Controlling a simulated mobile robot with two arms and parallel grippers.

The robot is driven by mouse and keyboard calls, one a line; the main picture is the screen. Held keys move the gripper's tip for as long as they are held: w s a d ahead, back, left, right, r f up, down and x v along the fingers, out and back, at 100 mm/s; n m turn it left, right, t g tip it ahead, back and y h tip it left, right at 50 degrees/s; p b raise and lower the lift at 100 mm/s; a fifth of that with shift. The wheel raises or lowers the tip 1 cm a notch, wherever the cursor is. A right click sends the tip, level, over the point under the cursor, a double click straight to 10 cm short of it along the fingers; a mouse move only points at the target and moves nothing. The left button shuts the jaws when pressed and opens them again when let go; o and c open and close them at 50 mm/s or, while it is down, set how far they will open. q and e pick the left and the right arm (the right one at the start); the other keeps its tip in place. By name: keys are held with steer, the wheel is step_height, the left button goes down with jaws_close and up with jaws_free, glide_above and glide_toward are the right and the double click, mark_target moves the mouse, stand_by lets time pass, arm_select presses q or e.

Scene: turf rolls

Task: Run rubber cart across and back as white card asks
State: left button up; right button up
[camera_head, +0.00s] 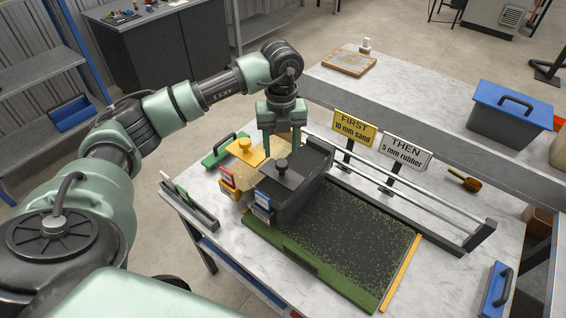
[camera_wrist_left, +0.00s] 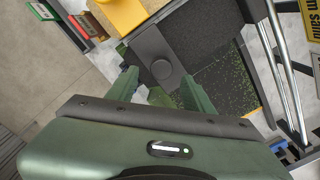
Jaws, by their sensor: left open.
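The dark grey rubber cart (camera_head: 292,196) stands at the left end of the turf bed (camera_head: 340,235), with a round knob (camera_head: 282,164) on top. The bed is mostly black granules with green showing along its edges. My left gripper (camera_head: 282,147) is open just above the knob. In the left wrist view the knob (camera_wrist_left: 164,69) lies between and just beyond the open fingertips (camera_wrist_left: 157,82); no grip shows. The white card (camera_head: 405,154) reads "THEN 5 mm rubber"; the yellow card (camera_head: 353,130) reads "FIRST 10 mm sand". My right gripper is not in view.
A yellow-topped cart (camera_head: 244,151) stands left of the rubber cart, close by. Metal rails (camera_head: 400,186) run along the bed's far side. A blue-lidded bin (camera_head: 510,112) stands at the back right. A scoop (camera_head: 465,180) and a blue handled tool (camera_head: 496,290) lie to the right.

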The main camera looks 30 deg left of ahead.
mark_target(282, 163)
arm_select(q)
step_height(282, 163, down, 6)
steer(key=shift+f+p, duration=0.1)
steer(key=shift+p, duration=0.9)
steer(key=shift+d+f, duration=0.1)
steer(key=shift+f, duration=0.35)
jaws_close()
steer(key=shift+r, duration=0.1)
